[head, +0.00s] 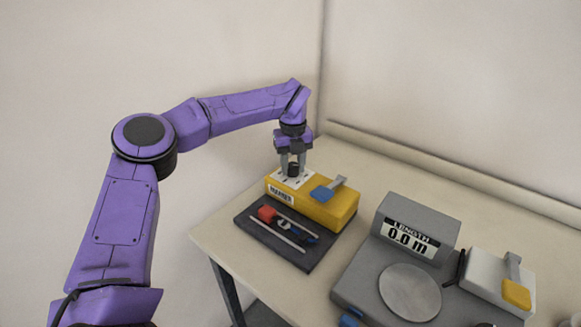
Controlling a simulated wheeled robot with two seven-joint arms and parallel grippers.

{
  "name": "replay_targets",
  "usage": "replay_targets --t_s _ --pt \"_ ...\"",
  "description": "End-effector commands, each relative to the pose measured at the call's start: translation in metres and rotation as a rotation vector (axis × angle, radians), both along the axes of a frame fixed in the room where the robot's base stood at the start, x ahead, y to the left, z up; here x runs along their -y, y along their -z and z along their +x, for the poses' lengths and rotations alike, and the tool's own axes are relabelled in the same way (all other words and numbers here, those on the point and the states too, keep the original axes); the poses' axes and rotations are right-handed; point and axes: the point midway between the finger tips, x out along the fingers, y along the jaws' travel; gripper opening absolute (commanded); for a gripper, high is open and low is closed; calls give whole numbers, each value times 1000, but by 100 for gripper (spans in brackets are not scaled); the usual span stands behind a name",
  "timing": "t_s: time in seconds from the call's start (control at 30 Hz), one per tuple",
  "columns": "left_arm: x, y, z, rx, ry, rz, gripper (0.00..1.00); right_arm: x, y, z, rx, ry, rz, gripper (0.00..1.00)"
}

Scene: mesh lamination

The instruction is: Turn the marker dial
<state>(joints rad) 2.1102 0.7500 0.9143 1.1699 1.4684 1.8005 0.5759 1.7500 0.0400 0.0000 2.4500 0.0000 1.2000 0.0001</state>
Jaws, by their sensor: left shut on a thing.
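The marker (337,207) is a yellow box with a white "MARKER" label on its front and a blue lever on its top right. Its black dial (293,170) stands on a white marked plate at the top left of the box. My left gripper (293,165) points straight down over the plate, with its grey fingers shut on the dial from both sides. The fingers hide part of the dial and some marks on the plate. My right gripper is not in view.
A dark tray (295,258) with a red block, rods and a blue-black part lies in front of the marker. A grey length gauge (423,222) reading "0.0 m", with a round disc, stands right. A white box (486,277) with a yellow-tipped lever is beside it.

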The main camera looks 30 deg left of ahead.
Motion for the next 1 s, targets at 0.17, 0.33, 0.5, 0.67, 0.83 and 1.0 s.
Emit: replay_targets --t_s 0.17,0.33,0.5,0.67,0.83,1.0 --pt "-1 -3 2 9 -24 1 9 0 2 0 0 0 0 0" --pt "-1 -3 2 9 -30 1 9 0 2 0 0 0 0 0" --pt "-1 -4 2 9 -29 1 9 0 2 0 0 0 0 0" --pt "-1 -3 1 8 -28 1 65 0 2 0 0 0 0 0" --pt "0 -2 1 5 -28 1 65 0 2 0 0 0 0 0" --pt "0 -6 1 5 -27 1 65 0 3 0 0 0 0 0"
